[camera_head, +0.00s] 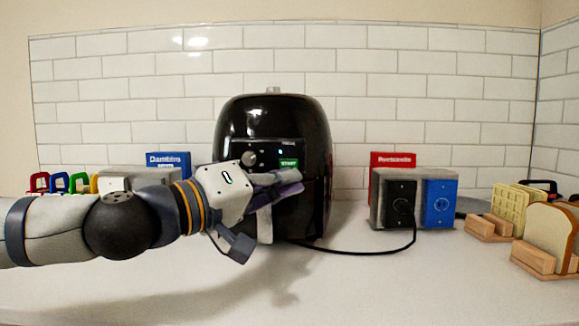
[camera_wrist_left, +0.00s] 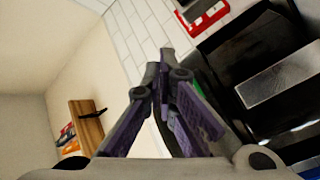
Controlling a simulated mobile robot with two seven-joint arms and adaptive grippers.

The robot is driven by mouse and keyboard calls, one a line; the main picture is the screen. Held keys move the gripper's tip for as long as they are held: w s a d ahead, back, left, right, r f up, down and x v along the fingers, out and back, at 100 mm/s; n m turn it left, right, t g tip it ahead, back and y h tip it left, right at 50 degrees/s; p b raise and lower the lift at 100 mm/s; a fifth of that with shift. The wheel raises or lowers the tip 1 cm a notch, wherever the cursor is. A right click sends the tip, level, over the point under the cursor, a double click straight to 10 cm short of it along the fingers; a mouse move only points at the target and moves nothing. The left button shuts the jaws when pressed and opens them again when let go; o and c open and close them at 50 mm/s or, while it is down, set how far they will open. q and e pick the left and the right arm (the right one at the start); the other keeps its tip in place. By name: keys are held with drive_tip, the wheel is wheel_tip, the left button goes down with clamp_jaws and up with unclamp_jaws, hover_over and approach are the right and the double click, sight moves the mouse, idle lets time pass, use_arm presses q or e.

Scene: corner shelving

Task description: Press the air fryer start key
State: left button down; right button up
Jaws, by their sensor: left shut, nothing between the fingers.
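The black air fryer (camera_head: 318,150) stands against the tiled wall at the middle of the counter. Its green start key (camera_head: 288,162) shows on the front panel, right of a round knob (camera_head: 249,158). My left gripper (camera_head: 297,179) is shut and empty, just below the key in the head view and in front of the fryer. In the left wrist view the closed fingertips (camera_wrist_left: 166,58) point along the fryer's dark front (camera_wrist_left: 245,50), and a sliver of green (camera_wrist_left: 200,88) shows behind a finger. I cannot tell whether the tips touch the panel. My right gripper is not in view.
Bread (camera_head: 550,236) in a wooden rack stands at the right. Coloured items (camera_head: 60,183) stand at the left. The front counter is clear.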

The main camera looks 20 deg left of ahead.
use_arm(q)
drive_tip(key=w+a+b, duration=0.1)
drive_tip(key=w+a, duration=0.1)
drive_tip(key=w, duration=0.5)
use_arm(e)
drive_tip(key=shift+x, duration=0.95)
use_arm(q)
drive_tip(key=shift+w+f, duration=0.1)
drive_tip(key=shift+w, duration=0.05)
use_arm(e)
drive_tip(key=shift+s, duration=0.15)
use_arm(q)
drive_tip(key=shift+w+a+b, duration=0.1)
drive_tip(key=shift+w+b, duration=0.15)
drive_tip(key=shift+b, duration=0.05)
drive_tip(key=shift+w+a, duration=0.1)
drive_tip(key=shift+w, duration=0.2)
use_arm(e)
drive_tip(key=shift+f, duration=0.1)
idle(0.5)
use_arm(q)
drive_tip(key=shift+s, duration=0.1)
drive_tip(key=shift+s+d, duration=0.2)
drive_tip(key=shift+s, duration=0.4)
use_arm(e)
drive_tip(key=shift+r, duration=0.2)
